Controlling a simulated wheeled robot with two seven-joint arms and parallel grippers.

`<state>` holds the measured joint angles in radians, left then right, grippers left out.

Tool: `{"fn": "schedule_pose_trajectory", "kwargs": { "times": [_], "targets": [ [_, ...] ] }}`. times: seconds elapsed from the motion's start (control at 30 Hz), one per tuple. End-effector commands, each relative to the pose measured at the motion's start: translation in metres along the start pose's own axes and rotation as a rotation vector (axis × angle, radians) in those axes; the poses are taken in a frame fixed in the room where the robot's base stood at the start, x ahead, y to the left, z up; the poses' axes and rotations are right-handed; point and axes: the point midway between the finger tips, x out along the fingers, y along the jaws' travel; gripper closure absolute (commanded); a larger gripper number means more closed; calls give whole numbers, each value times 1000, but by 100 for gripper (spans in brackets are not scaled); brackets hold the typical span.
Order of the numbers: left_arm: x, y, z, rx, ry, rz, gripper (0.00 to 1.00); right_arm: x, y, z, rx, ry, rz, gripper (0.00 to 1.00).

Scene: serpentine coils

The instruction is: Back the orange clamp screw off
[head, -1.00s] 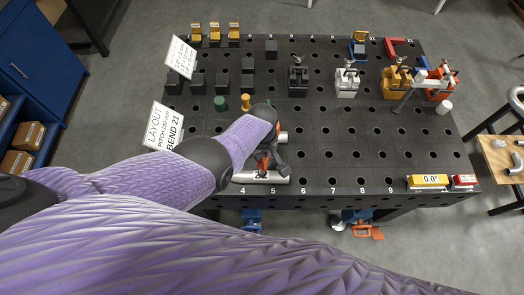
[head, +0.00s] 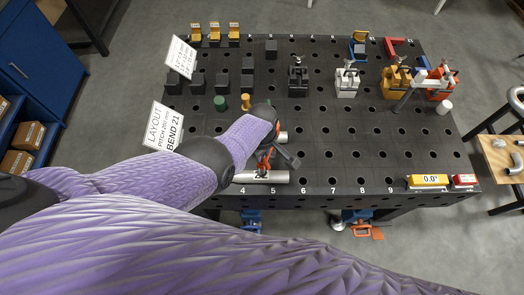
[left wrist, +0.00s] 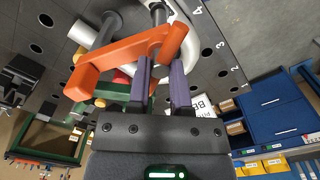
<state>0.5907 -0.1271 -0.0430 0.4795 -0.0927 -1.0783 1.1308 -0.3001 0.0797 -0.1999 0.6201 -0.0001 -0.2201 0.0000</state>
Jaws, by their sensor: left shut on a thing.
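An orange clamp (head: 264,162) stands at the front of the black perforated table (head: 340,170), beside a silver tube (head: 262,177) near the front-edge numbers 4 and 5. My left gripper (head: 282,150) reaches down over it, and its forearm and wrist hide part of the clamp in the head view. In the left wrist view the orange clamp part (left wrist: 118,54) lies across the tips of my left gripper (left wrist: 162,64). The two fingers stand a little apart, shut on the orange clamp screw; the exact contact is partly hidden. My right gripper is not in view.
A green cylinder (head: 220,103) and a small orange peg (head: 245,102) stand just behind my wrist. Black blocks and several clamps stand farther back. A yellow readout box (head: 428,181) sits at the front right. The table's middle right is clear.

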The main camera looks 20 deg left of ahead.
Motion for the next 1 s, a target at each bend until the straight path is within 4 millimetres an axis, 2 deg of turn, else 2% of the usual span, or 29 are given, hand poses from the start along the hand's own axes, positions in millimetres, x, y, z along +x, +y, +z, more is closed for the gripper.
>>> {"fn": "schedule_pose_trajectory", "kwargs": {
  "times": [0.07, 0.1, 0.27, 0.57, 0.67, 0.8, 0.9, 1.0],
  "targets": [
    [-1, 1, -1, 0, 2, 3, 100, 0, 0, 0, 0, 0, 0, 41],
    [-1, 1, -1, 1, 2, 3, 73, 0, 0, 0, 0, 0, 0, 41],
    [-1, 1, 0, 1, 1, 2, 39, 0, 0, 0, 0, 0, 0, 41],
    [-5, 0, 0, 1, 1, 1, 39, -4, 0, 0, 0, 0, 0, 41],
    [-28, 1, 0, 1, 1, 2, 39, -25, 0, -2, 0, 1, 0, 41],
    [-68, 1, 0, 0, 1, 4, 39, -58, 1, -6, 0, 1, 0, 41],
    [-87, 1, 0, 0, 1, 4, 39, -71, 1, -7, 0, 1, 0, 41],
    [-98, 1, 0, 1, 0, 2, 39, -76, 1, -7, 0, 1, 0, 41]
  ]
}}
